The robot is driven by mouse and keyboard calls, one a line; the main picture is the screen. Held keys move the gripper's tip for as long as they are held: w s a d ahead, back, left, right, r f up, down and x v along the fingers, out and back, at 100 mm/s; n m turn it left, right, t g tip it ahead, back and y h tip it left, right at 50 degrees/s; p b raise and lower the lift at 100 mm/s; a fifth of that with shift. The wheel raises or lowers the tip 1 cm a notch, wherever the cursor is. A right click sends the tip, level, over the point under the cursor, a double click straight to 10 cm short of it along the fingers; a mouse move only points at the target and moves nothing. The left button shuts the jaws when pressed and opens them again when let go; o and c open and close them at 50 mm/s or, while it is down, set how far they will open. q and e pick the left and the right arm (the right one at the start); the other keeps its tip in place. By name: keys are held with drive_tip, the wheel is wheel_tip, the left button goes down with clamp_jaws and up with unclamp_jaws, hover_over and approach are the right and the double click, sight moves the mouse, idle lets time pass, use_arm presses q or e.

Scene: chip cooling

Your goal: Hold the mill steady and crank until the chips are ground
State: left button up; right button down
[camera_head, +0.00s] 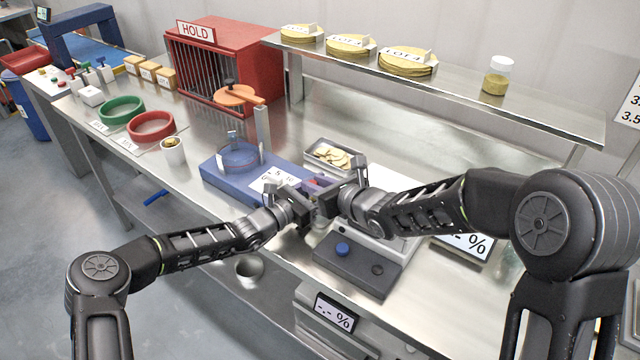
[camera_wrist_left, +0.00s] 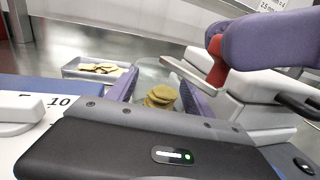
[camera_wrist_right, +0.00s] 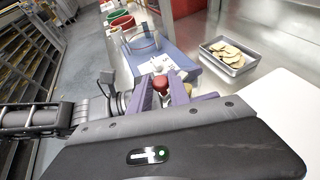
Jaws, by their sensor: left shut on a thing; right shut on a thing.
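The mill's clear cup (camera_wrist_left: 146,77), with yellow chips (camera_wrist_left: 160,97) in it, sits between the purple fingers of my left gripper (camera_wrist_left: 160,100), which is shut on it. The crank's red knob (camera_wrist_right: 160,84) is between the fingers of my right gripper (camera_wrist_right: 162,92), shut on it. The knob also shows in the left wrist view (camera_wrist_left: 217,66), beside and above the cup. In the head view both grippers meet near the table's middle and hide most of the mill. I cannot tell how finely the chips are broken.
A metal tray (camera_head: 312,153) of chips lies behind the grippers. A blue fixture (camera_head: 213,178) with a clear ring stands to the left. A shelf (camera_head: 540,104) runs behind.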

drive_tip(key=a+m+h, duration=0.1)
drive_tip(key=m+h, duration=0.2)
drive_tip(key=w+a+m+t+h, duration=0.1)
drive_tip(key=m+h, duration=0.2)
drive_tip(key=h, duration=0.1)
drive_tip(key=w+a+m+t+h, duration=0.1)
drive_tip(key=m+h, duration=0.2)
drive_tip(key=shift+a, duration=0.35)
drive_tip(key=shift+a+r+h, duration=0.15)
drive_tip(key=shift+h, duration=0.15)
drive_tip(key=c, duration=1.6)
unclamp_jaws()
drive_tip(key=o, duration=0.4)
drive_tip(key=shift+a, duration=0.1)
drive_tip(key=shift+c, duration=0.2)
